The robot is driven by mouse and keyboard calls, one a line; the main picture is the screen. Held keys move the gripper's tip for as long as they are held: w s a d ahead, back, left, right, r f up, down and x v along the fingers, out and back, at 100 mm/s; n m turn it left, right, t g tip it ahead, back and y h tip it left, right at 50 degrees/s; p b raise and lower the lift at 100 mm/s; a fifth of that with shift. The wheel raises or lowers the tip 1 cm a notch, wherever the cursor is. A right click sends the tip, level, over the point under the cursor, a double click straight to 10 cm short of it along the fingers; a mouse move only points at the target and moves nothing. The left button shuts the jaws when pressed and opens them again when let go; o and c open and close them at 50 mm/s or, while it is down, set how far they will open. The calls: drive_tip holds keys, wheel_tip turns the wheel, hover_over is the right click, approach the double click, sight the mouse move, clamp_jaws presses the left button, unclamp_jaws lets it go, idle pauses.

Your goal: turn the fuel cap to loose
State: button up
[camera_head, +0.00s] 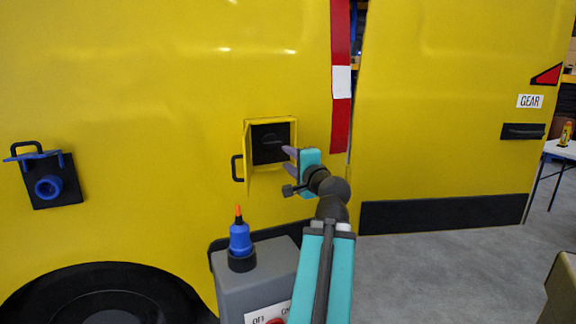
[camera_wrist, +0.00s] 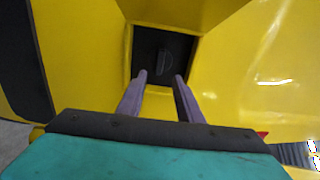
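The fuel cap (camera_head: 271,141) is a dark round cap with a raised grip bar, set in a black recess in the yellow vehicle side. In the wrist view the cap (camera_wrist: 164,62) shows between and beyond the fingertips, with its bar close to upright in the picture. The yellow fuel flap (camera_head: 248,150) stands open on the left of the recess. My gripper (camera_head: 287,159) is open and empty just in front of the lower right of the recess. Its two purple fingers (camera_wrist: 161,77) are apart and seem not to touch the cap.
A grey cabinet (camera_head: 255,283) with a blue bottle (camera_head: 240,240) stands below the recess. A blue fitting (camera_head: 48,187) on a black plate is at the left. A wheel (camera_head: 105,300) is below it. A table (camera_head: 556,150) stands far right.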

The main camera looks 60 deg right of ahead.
drive_tip(key=shift+s+a+f+b, duration=0.1)
drive_tip(key=shift+s+a+b, duration=0.2)
drive_tip(key=shift+b, duration=0.35)
drive_tip(key=shift+s, duration=0.1)
idle(0.3)
